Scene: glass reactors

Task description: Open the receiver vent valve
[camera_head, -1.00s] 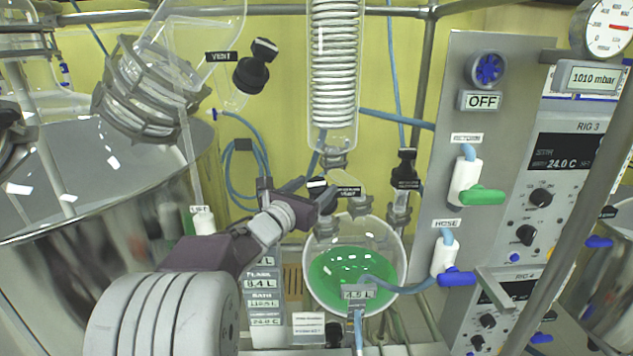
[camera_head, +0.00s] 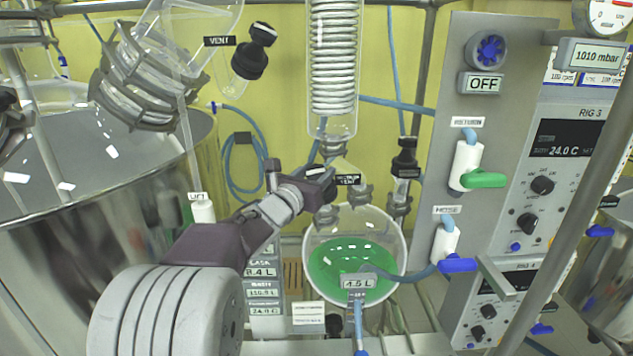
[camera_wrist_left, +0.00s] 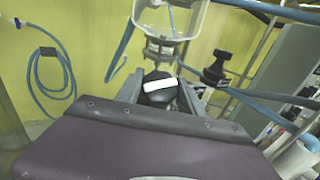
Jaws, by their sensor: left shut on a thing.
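The receiver is a round glass flask (camera_head: 400,240) with green liquid, below the coil condenser (camera_head: 333,70). Its black vent valve knob (camera_head: 317,171) has a white stripe on top and sits beside a dark label reading something like "receiver vent" (camera_head: 347,180). My left gripper (camera_head: 318,184) is at this knob and partly covers it. In the left wrist view the black knob with its white bar (camera_wrist_left: 159,88) sits between the two fingers (camera_wrist_left: 160,95), which are shut on it. The valve's lower part is hidden by the gripper. My right gripper is not in view.
Another black valve (camera_head: 405,162) stands right of the vent. A black knob (camera_head: 250,62) labelled "VENT" is at upper left. The panel (camera_head: 480,130) carries a green-handled valve (camera_head: 484,179) and a blue-handled valve (camera_head: 457,265). A large steel vessel (camera_head: 90,270) fills the left.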

